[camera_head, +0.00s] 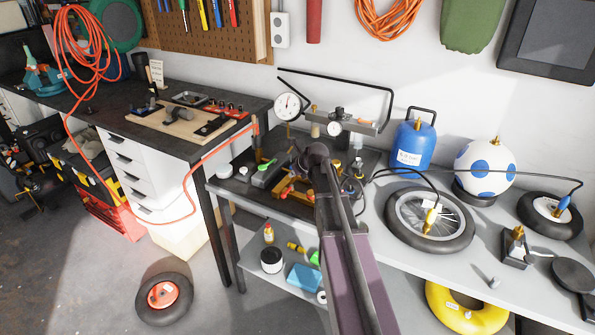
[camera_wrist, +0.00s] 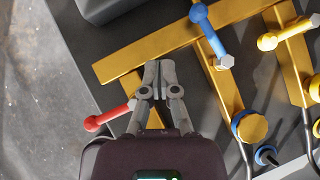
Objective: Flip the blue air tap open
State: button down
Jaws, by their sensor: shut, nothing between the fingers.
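In the wrist view, the blue tap (camera_wrist: 209,33) has a round blue head on a yellow pipe and a lever slanting down to the right, ending in a pale tip. My gripper (camera_wrist: 158,72) is shut and empty. Its fingertips lie left of and below the blue lever, with a visible gap between them in the picture. The yellow manifold (camera_wrist: 140,58) runs under the fingers. In the head view, part of the manifold (camera_head: 293,190) shows on the bench, and my arm hides the rest. The gripper's fingers cannot be made out there.
A red lever (camera_wrist: 110,116) lies close left of the fingers, and a yellow lever (camera_wrist: 287,33) is at the right. A dark block (camera_wrist: 105,8) sits at the upper left. A blue tank (camera_head: 413,148) and a wheel (camera_head: 428,220) stand right of my arm.

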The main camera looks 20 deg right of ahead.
jog(key=s+a+r+p, duration=0.4)
jog(key=r+p, duration=0.2)
jog(key=r, duration=0.1)
jog(key=shift+p, duration=0.3)
jog(key=shift+s, duration=0.1)
dwell(0.6)
jog(key=shift+s+a+f+n, duration=0.1)
jog(key=shift+s+a+n, duration=0.3)
jog(key=shift+n, duration=0.3)
jog(key=s+a+f+n+g+h, duration=0.1)
jog(key=s+a+n, duration=0.4)
jog(key=s+n, duration=0.6)
jog(key=s+a+f+n+g+h, duration=0.1)
jog(key=s+a+f+n+g, duration=0.2)
jog(key=s+n, duration=0.9)
jog(key=a+n+g, duration=0.2)
jog(key=n+g, duration=0.1)
jog(key=n, duration=0.5)
jog(key=shift+s, duration=0.2)
jog(key=shift+r, duration=0.1)
